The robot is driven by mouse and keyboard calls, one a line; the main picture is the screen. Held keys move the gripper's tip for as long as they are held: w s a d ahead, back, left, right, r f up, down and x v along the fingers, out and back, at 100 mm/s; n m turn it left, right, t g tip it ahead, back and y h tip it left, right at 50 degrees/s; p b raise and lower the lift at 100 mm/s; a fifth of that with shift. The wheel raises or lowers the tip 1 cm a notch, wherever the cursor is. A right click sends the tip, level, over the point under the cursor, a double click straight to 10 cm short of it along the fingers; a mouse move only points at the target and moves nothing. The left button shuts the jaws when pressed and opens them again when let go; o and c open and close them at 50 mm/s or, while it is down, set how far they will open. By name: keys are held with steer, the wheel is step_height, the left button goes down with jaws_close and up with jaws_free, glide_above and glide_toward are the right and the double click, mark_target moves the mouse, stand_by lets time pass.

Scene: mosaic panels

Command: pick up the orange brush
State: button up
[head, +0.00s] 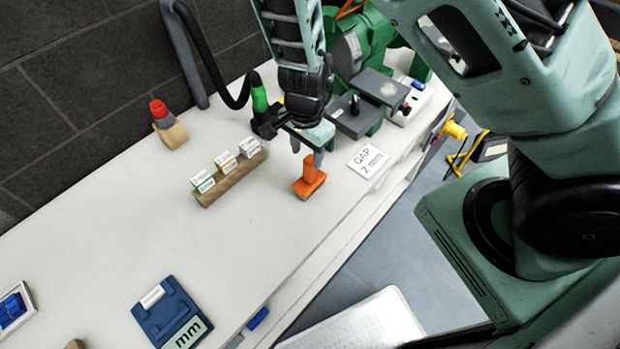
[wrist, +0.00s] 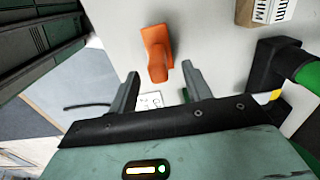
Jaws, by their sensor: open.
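The orange brush (head: 309,179) stands on the white workbench (head: 237,246), handle up, a little in from the front edge. It also shows in the wrist view (wrist: 157,50), ahead of my fingertips and roughly between their lines. My gripper (head: 308,152) is above the brush in the head view, pointing down. I cannot tell exactly how far the fingertips are from the handle.
A wooden block with several small labelled cards (head: 228,177) stands left of the brush. A "GAP 2 mm" card (head: 367,160) lies to the right. A green machine (head: 362,60) stands behind. A blue "mm" device (head: 171,312) lies at the near left. The bench between is clear.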

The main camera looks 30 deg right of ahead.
mark_target(310, 158)
steer(key=f, duration=0.5)
steer(key=shift+s+d+b, duration=0.1)
steer(key=shift+d+b, duration=0.2)
steer(key=shift+d, duration=0.1)
jaws_close()
